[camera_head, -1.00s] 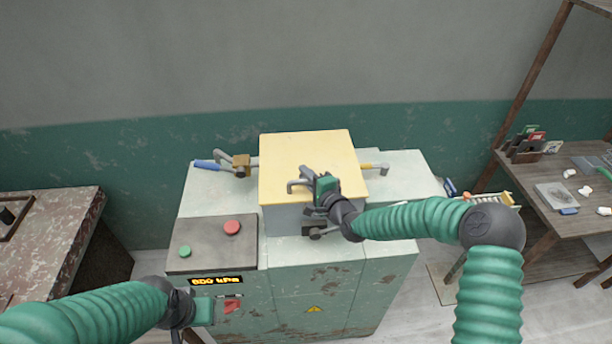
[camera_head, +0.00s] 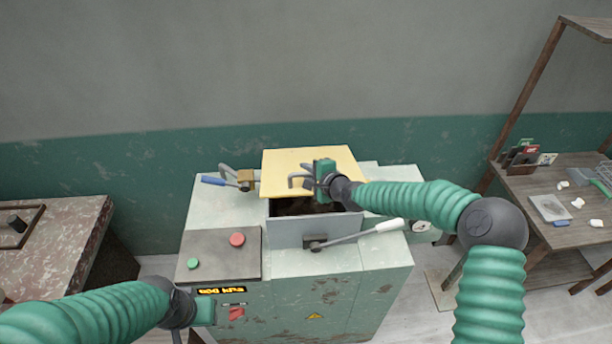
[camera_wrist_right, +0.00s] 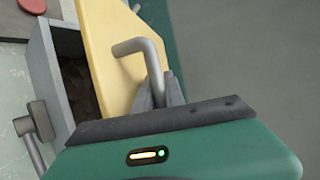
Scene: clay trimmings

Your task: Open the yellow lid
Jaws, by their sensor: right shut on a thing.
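The yellow lid (camera_head: 290,162) sits on top of the pale green machine and is tilted up at its front edge. Below it the grey box (camera_head: 300,234) stands partly open, with dark brown material inside. My right gripper (camera_head: 312,180) is shut on the grey bent handle (camera_head: 297,181) of the lid. In the right wrist view the handle (camera_wrist_right: 152,68) rises from between the fingers, beside the yellow lid (camera_wrist_right: 108,55). My left gripper (camera_head: 205,310) is low at the machine's front left, near a red switch; its fingers are hard to make out.
A clamp with a blue grip (camera_head: 214,181) stands left of the lid. A lever with a white grip (camera_head: 388,225) lies across the box front. A panel (camera_head: 218,252) carries red and green buttons. Tables stand left and right (camera_head: 540,200).

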